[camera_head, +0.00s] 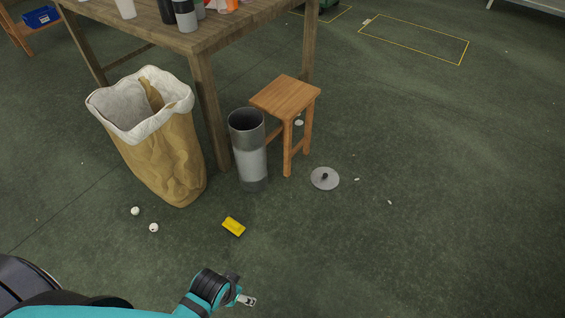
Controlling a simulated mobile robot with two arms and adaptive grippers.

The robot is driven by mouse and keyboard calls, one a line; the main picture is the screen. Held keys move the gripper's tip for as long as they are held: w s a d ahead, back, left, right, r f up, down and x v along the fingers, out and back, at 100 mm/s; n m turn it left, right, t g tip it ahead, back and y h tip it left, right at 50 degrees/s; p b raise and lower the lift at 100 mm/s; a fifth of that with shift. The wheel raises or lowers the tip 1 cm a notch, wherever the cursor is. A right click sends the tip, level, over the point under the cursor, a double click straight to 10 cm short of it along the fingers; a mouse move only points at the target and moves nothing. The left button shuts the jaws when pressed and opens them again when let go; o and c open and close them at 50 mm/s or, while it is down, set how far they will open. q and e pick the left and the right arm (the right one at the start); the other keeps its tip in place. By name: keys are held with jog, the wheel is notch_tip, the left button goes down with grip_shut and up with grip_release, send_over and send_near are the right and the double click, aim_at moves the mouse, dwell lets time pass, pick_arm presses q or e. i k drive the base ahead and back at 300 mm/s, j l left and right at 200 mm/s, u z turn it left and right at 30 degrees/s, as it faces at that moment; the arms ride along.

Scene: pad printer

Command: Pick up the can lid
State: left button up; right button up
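The can lid (325,179) is a flat grey disc with a small dark knob on top. It lies on the green floor to the right of the stool. The open grey can (250,160) stands upright between the paper bag and the stool. My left gripper (247,300) is at the bottom of the view, low and to the left of the lid, well apart from it. Its fingers are small in view, and I cannot tell whether they are open or shut. My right gripper is not in view.
A wooden stool (286,95) stands between can and lid, beside a wooden table (225,28) with bottles. A large paper bag (165,160) stands left. A yellow block (234,226) and white crumpled bits (154,228) lie on the floor. The floor at right is mostly clear.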

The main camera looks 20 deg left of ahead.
aim_at(323, 178)
jog(key=i+l, duration=0.1)
jog(key=i, duration=0.4)
jog(key=i+l, duration=0.15)
jog(key=i, duration=0.4)
